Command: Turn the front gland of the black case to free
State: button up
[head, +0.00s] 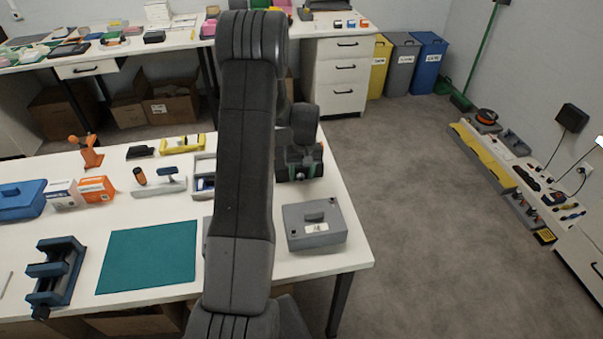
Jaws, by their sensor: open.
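A dark case (313,172), which looks like the black case, sits on the near table just right of my arm. My arm hides its left side. My gripper (298,154) points down at this case from above; it is open, small and dark against the case. I cannot tell whether the fingers touch the case or are around a gland. The front gland cannot be made out clearly. A small green spot shows near the gripper.
A grey lidded box (314,235) stands in front of the case, near the table's right edge. Left of my arm are a grey tray (204,165), a teal mat (148,257) and a blue vise (55,272).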

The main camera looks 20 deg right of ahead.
jog(key=shift+f, duration=0.3)
grip_shut()
jog(key=shift+a+b, duration=0.1)
jog(key=shift+b, duration=0.25)
